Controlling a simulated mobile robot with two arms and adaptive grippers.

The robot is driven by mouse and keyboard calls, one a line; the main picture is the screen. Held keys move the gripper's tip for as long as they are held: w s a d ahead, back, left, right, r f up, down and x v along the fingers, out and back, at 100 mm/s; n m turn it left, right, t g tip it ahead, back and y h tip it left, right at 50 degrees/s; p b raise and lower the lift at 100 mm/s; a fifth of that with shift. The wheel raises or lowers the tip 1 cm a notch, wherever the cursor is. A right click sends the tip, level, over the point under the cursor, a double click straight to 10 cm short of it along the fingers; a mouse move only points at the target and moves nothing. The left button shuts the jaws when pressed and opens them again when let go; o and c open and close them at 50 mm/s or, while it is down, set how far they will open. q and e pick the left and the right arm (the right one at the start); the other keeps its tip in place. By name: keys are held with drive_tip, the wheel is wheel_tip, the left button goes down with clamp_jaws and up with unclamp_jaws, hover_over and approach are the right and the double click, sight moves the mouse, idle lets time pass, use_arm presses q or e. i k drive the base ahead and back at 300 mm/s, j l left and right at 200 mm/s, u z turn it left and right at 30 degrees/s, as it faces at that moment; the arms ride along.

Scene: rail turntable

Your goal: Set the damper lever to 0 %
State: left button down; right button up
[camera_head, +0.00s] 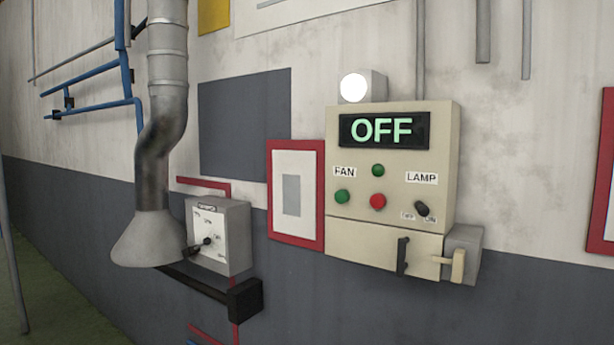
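The damper box (231,240) is a small light grey box with a white scale plate, mounted on the wall left of centre. Its small dark damper lever (201,246) points left and slightly down, its knob end close to the rim of the grey duct hood. The scale marks are too small to read, so I cannot tell which value the lever sits at. Neither of my grippers is in view.
A grey duct with a flared hood (150,240) hangs just left of the damper box. A black bar with a block end (245,300) sticks out below it. To the right are a red-framed panel (272,190) and a beige control box (340,130) whose display reads OFF.

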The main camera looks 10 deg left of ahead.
sight(187, 252)
drive_tip(key=i+j+z, duration=0.1)
drive_tip(key=z, duration=0.3)
drive_tip(key=i+j+z, duration=0.1)
drive_tip(key=j+z, duration=0.4)
drive_tip(key=z, duration=0.3)
drive_tip(key=i+j+u, duration=0.2)
drive_tip(key=j, duration=0.8)
drive_tip(key=k+j+z, duration=0.2)
drive_tip(key=j, duration=0.2)
drive_tip(key=j+z, duration=0.25)
drive_tip(key=j, duration=0.2)
drive_tip(key=j+z, duration=0.35)
drive_tip(key=j+u, duration=0.15)
drive_tip(key=u, duration=0.65)
